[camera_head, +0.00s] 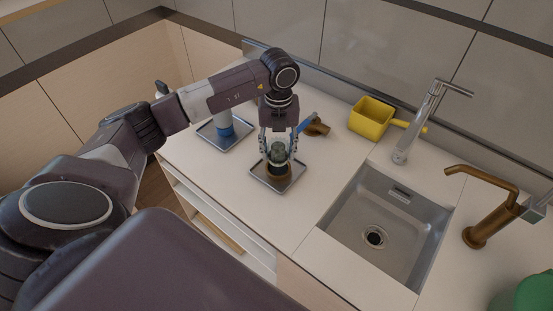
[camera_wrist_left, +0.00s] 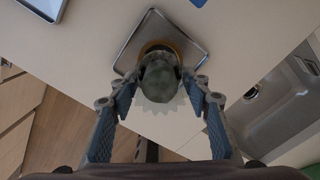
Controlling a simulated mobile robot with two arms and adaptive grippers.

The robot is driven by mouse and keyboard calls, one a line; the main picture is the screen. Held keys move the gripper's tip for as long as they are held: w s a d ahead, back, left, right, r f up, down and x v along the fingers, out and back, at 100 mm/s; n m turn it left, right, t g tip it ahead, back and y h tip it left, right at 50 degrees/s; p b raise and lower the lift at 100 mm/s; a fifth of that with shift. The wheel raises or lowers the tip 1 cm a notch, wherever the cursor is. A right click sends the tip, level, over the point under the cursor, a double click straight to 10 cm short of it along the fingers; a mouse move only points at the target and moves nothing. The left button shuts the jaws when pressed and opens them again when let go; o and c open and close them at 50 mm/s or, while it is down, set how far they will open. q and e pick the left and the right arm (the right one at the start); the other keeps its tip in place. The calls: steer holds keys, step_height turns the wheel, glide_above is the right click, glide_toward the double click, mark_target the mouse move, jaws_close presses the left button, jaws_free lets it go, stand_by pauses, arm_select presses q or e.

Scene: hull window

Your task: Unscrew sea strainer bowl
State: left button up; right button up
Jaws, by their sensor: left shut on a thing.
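The sea strainer bowl (camera_head: 278,154) is a small, cloudy grey-green, rounded piece. It sits upright in a brass-coloured base (camera_head: 277,170) on a square metal tray (camera_head: 289,182). My left gripper (camera_head: 278,150) reaches down from above, with one finger on each side of the bowl, shut on it. In the left wrist view the bowl (camera_wrist_left: 160,82) lies between the two fingertips (camera_wrist_left: 160,83), and a toothed rim shows below it. The brass ring is partly hidden behind the bowl there. My right gripper is not in view.
A second tray (camera_head: 207,134) with a blue-and-white item (camera_head: 224,127) stands to the left. A brown fitting (camera_head: 317,127) with a blue part lies behind. A yellow scoop (camera_head: 371,118), sink (camera_head: 385,222), chrome tap (camera_head: 402,150) and brass tap (camera_head: 481,232) are right. Bare counter lies between tray and sink.

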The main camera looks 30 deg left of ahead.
arm_select(q)
steer(key=shift+r+p, duration=0.85)
steer(key=shift+r, duration=0.6)
